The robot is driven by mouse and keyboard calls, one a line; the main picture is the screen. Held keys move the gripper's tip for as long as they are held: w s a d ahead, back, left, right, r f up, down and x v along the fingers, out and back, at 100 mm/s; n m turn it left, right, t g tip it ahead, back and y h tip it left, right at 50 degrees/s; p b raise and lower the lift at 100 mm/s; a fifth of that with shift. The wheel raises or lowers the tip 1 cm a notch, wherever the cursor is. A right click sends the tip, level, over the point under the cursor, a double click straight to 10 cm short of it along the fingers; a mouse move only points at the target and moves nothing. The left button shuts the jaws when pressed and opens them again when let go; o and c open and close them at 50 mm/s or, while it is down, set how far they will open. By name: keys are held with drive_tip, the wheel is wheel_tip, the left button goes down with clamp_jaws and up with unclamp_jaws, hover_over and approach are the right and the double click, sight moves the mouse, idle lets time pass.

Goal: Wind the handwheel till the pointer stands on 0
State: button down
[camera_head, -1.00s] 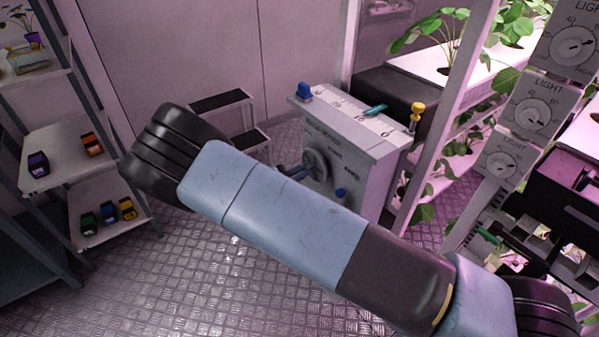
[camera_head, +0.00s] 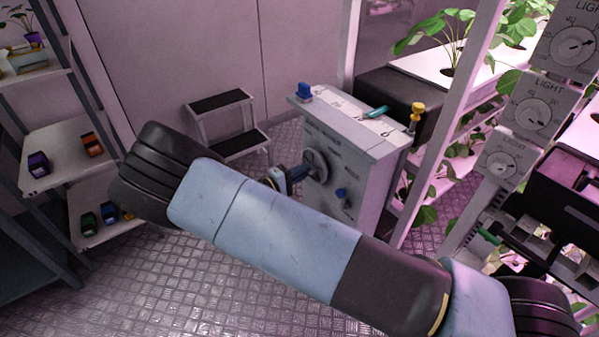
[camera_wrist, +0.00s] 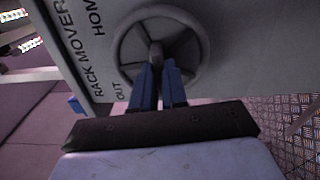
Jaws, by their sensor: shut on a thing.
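The handwheel (camera_head: 317,166) is a grey spoked wheel on the front face of a grey cabinet (camera_head: 362,190). The wrist view shows the handwheel (camera_wrist: 196,28) close up, upper middle, beside the printed words RACK MOVER, HOME and OUT. My gripper (camera_head: 303,171) reaches it from the left in the head view. In the wrist view my gripper's blue fingers (camera_wrist: 157,68) are shut on a small grey grip of the wheel (camera_wrist: 156,48), near its middle. The fingers hide part of the lower rim. I cannot make out the pointer or a 0 mark.
A blue knob (camera_head: 341,193) sits low on the cabinet front. A step stool (camera_head: 221,103) stands behind. Plant racks and LIGHT dials (camera_head: 539,115) are at right.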

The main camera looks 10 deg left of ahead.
drive_tip(key=m, duration=0.8)
drive_tip(key=shift+d+f+m, duration=0.1)
drive_tip(key=shift+f+m, duration=0.1)
drive_tip(key=shift+m, duration=0.2)
idle(0.4)
drive_tip(key=c, duration=1.2)
unclamp_jaws()
drive_tip(key=shift+o, duration=0.2)
drive_tip(key=shift+r, duration=0.1)
drive_tip(key=v, duration=1.4)
drive_tip(key=shift+w, duration=0.15)
